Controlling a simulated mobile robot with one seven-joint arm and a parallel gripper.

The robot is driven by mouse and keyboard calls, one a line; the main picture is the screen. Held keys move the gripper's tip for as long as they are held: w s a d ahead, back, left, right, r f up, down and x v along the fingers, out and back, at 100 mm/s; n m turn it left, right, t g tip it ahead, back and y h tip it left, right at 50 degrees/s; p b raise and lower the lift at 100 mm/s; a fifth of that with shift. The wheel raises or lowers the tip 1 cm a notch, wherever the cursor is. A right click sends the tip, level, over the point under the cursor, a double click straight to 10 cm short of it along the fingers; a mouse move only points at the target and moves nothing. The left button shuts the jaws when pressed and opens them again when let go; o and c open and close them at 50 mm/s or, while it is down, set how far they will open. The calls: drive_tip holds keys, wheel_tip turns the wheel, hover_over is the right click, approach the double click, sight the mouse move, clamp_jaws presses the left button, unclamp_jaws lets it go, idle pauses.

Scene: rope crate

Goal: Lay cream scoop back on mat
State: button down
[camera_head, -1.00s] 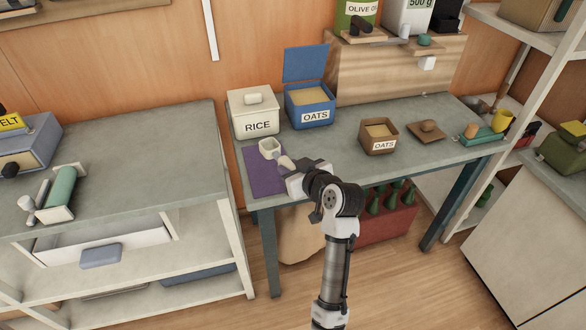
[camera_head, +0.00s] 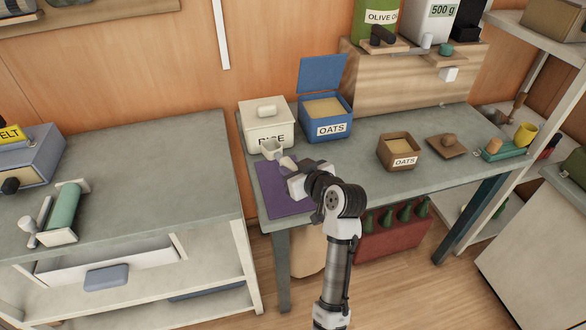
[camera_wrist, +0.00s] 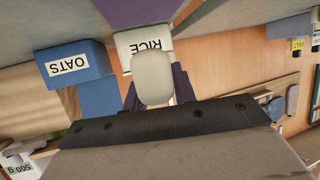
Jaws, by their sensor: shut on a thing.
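The cream scoop (camera_head: 271,149) is held in front of the cream RICE bin, its bowl overlapping the bin's label in the head view. My gripper (camera_head: 288,164) is shut on its handle, which is mostly hidden. In the wrist view, the scoop (camera_wrist: 153,78) sits between the dark fingers of my gripper (camera_wrist: 155,93). The purple mat (camera_head: 280,200) lies on the grey table below, at its left end. It also shows at the top of the wrist view (camera_wrist: 135,12). The scoop appears raised above the mat's back part; the exact gap cannot be told.
The RICE bin (camera_head: 264,113) is close behind the scoop. A blue open OATS bin (camera_head: 342,128) stands beside it. A brown OATS box (camera_head: 391,156) and a lidded-looking brown board (camera_head: 460,150) are farther right. The mat's visible surface is clear.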

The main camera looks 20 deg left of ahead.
drive_tip(key=shift+f+b, duration=2.35)
drive_tip(key=shift+f, duration=0.7)
drive_tip(key=shift+f+b, duration=0.35)
drive_tip(key=shift+f, duration=0.15)
drive_tip(key=c, duration=1.1)
unclamp_jaws()
drive_tip(key=shift+o, duration=0.2)
drive_tip(key=b+v, duration=0.2)
drive_tip(key=v, duration=1.1)
drive_tip(key=shift+s+d+r, duration=0.2)
drive_tip(key=shift+d+r, duration=0.05)
drive_tip(key=shift+d, duration=0.05)
